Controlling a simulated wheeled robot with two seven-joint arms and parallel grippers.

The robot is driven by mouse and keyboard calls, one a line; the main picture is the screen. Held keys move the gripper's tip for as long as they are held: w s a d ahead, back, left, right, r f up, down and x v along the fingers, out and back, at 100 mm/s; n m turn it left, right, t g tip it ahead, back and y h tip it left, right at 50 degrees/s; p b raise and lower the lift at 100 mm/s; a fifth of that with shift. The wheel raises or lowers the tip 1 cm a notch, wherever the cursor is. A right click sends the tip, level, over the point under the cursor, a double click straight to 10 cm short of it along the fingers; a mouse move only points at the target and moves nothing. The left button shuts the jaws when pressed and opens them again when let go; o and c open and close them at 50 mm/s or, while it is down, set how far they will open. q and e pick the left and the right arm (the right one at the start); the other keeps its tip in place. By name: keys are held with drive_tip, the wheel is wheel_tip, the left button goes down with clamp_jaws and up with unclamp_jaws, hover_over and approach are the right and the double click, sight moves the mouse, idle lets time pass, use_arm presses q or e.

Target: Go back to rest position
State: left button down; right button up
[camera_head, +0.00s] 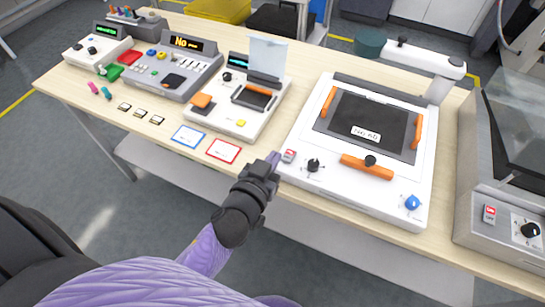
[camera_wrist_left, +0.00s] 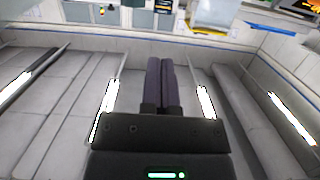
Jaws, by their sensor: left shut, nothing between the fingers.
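My left gripper (camera_head: 273,160) is shut and empty in the head view. My right gripper is not in view.
A wooden table (camera_head: 150,142) carries a grey device with a "No" display (camera_head: 180,42), a white device with an orange handle (camera_head: 240,105), and blue (camera_head: 188,136) and red (camera_head: 224,150) framed cards. A grey machine with a clear lid (camera_head: 500,215) stands at the right. The floor in front is clear.

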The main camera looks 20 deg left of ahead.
use_arm(q)
drive_tip(key=s+a+f+m+g, duration=0.1)
drive_tip(key=s+f+g, duration=0.4)
drive_tip(key=f, duration=0.6)
drive_tip(key=s+f+g, duration=0.2)
drive_tip(key=s+f, duration=0.4)
drive_tip(key=f, duration=0.4)
drive_tip(key=s+a+f+g, duration=0.1)
drive_tip(key=s+f+g, duration=0.1)
drive_tip(key=s, duration=0.5)
drive_tip(key=s+a+f+g, duration=0.1)
drive_tip(key=s+f+g, duration=0.2)
drive_tip(key=s+f, duration=0.2)
drive_tip(key=s+a+f+m+g, duration=0.1)
drive_tip(key=s+f+g, duration=0.2)
drive_tip(key=s, duration=0.7)
drive_tip(key=shift+s+f+y, duration=0.4)
drive_tip(key=shift+f, duration=0.05)
